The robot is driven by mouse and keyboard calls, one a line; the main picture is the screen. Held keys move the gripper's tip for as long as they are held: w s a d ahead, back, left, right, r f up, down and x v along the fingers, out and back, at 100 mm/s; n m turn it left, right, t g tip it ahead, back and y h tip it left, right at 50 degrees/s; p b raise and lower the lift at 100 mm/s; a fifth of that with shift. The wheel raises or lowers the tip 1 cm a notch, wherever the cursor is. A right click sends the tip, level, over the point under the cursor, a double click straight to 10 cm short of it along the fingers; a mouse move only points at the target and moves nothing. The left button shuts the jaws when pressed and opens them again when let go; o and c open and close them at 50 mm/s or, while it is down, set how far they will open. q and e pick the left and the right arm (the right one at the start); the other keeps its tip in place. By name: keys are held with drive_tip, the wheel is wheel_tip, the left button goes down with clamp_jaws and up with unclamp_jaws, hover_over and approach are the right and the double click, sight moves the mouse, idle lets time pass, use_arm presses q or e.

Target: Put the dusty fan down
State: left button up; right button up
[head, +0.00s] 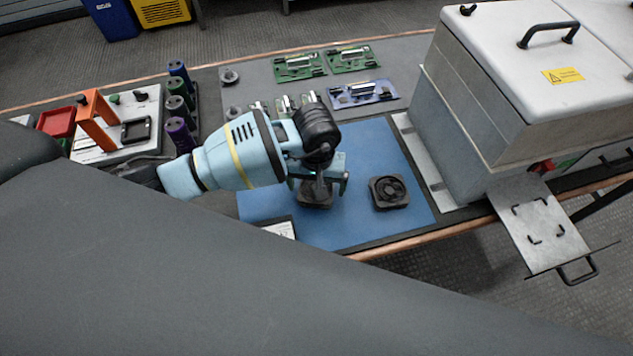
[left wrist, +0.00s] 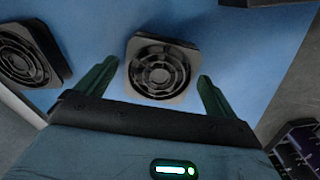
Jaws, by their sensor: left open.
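A square fan (head: 314,197) with a greyish, dusty-looking face lies flat on the blue mat (head: 350,229). My left gripper (head: 320,184) is right above it, partly hiding it in the head view. In the left wrist view the same fan (left wrist: 161,70) shows between the two open fingers, with a gap on each side. A second, darker fan (head: 388,192) lies on the mat to the right. It also shows at the left of the left wrist view (left wrist: 30,55). My right gripper is not in view.
A large metal cabinet (head: 455,130) stands at the right, with a pulled-out metal plate (head: 540,222) in front. Several circuit boards (head: 362,93) lie behind the mat. Coloured cylinders (head: 180,107), an orange frame (head: 97,108) and a red tray (head: 57,122) are at the left.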

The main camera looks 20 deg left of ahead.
use_arm(q)
drive_tip(key=shift+r, duration=0.3)
wheel_tip(320, 180, up, 12)
drive_tip(key=shift+f+p, duration=0.15)
drive_tip(key=shift+p, duration=0.15)
idle(0.8)
